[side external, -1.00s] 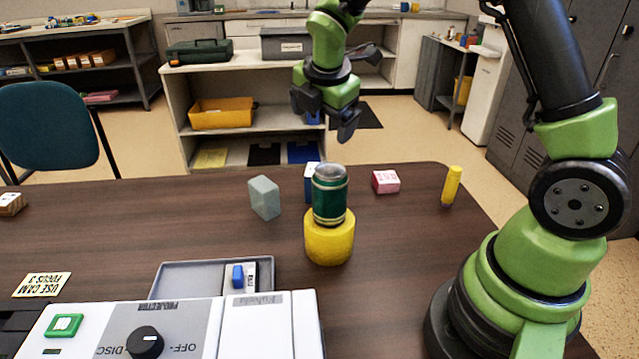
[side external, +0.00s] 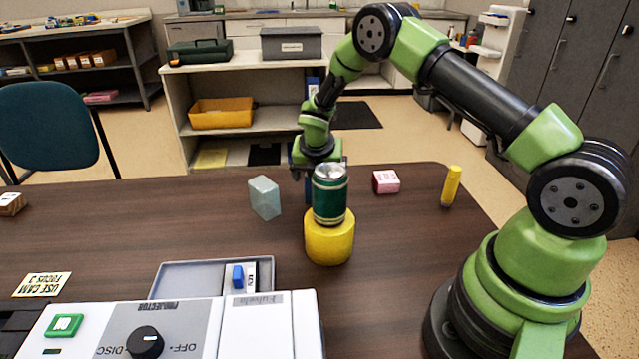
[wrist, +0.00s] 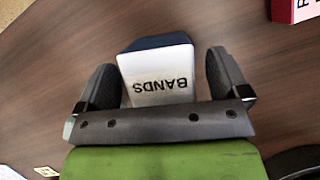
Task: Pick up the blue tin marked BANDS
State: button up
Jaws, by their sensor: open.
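The blue tin marked BANDS (wrist: 157,72) is between the open fingers of my gripper (wrist: 160,82) in the wrist view. Its white labelled face is toward the camera, and a dark blue edge shows at its far end. A gap shows on each side of the tin, wider on the right. In the side view my gripper (side external: 316,165) is low over the table behind a green can. The tin is mostly hidden there behind the can and the gripper.
The green can (side external: 329,196) stands on a yellow round block (side external: 330,242), in front of my gripper. A grey-green block (side external: 264,197) is to the left. A pink box (side external: 386,182) and a yellow stick (side external: 451,186) are to the right. The table's left middle (side external: 130,220) is clear.

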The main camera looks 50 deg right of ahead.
jog(key=shift+x, duration=0.9)
jog(key=shift+c, duration=0.2)
jog(key=c, duration=1)
jog(key=shift+c, duration=0.2)
jog(key=shift+r, duration=0.1)
